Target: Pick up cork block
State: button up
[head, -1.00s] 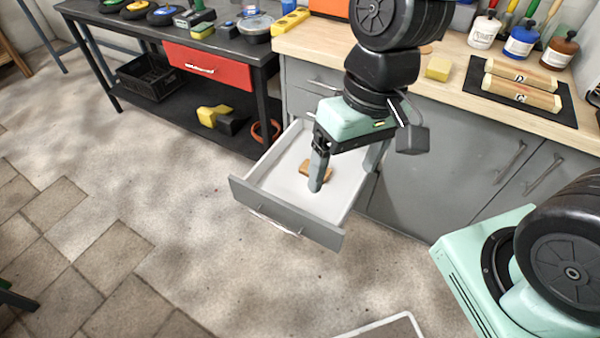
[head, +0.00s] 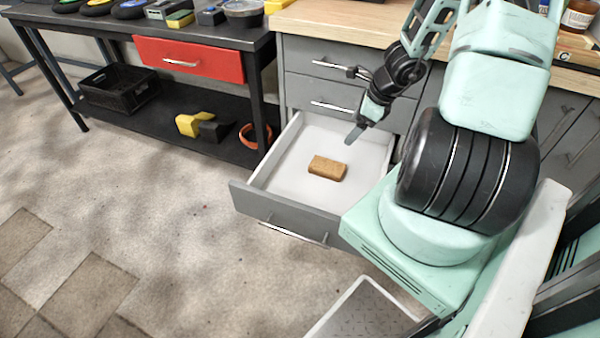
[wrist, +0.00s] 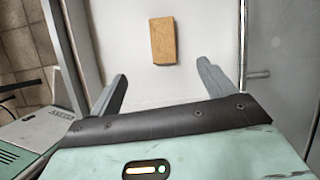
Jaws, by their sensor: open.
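The cork block (head: 327,168) is a small brown brick lying flat in the open white-lined drawer (head: 290,175). In the wrist view the cork block (wrist: 163,40) lies beyond the fingertips, between the lines of the two fingers and apart from both. My gripper (wrist: 162,72) has its fingers spread wide with nothing between them. In the head view my gripper (head: 352,137) is at the back right of the drawer, behind and above the block. Only part of it shows there.
The grey drawer front (head: 285,213) with its handle sticks out over the floor. The wooden worktop (head: 335,22) and closed drawers are behind. At left, a black workbench has a red drawer (head: 188,60), with a black crate (head: 118,90) and a yellow-and-black object (head: 200,126) on its lower shelf.

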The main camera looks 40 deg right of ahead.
notch_tip(320, 180, down, 2)
jog(key=d+m, duration=0.1)
jog(key=b, duration=0.9)
send_over(328, 165)
jog(key=s+d, duration=0.2)
jog(key=f, duration=1)
jog(key=shift+s+a+f, duration=0.1)
jog(key=shift+a+f, duration=0.15)
jog(key=shift+f, duration=0.15)
jog(key=b+x, duration=0.4)
jog(key=x, duration=0.1)
jog(key=shift+a+f+b, duration=0.15)
jog(key=shift+a+b, duration=0.15)
jog(key=c, duration=1.1)
